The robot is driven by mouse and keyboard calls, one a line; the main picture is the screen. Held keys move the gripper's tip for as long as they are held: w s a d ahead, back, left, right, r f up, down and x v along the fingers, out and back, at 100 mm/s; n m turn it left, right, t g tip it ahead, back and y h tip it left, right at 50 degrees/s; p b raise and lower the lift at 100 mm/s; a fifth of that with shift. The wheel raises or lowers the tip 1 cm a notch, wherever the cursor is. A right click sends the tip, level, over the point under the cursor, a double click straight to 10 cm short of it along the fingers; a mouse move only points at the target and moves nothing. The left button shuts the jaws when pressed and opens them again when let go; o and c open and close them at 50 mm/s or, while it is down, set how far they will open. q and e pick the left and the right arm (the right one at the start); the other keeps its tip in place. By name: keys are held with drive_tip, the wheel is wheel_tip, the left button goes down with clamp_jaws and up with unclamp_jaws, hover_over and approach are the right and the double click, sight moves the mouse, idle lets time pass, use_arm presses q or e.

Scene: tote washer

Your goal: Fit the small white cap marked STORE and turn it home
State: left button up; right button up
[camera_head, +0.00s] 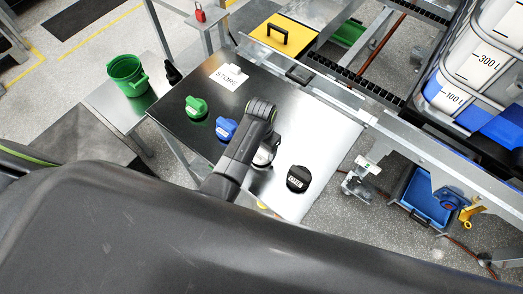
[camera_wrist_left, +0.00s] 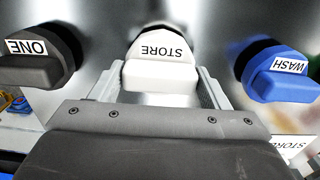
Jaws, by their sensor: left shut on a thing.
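The white cap marked STORE (camera_wrist_left: 160,68) is between the fingers of my left gripper (camera_wrist_left: 160,88) in the left wrist view, and the gripper is shut on it. Another white piece (camera_head: 235,71) stands at the STORE card (camera_head: 226,81) near the table's back. My right gripper is not in view.
A blue cap marked WASH (camera_head: 226,128) and a green cap (camera_head: 196,106) stand to the left of my left gripper. A black labelled cap (camera_head: 298,178) stands to its right. A green bucket (camera_head: 127,75) is on the side table. The table's right part is bare.

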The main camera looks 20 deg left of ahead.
use_arm(q)
drive_tip(key=shift+r, duration=0.1)
drive_tip(key=shift+r, duration=3.7)
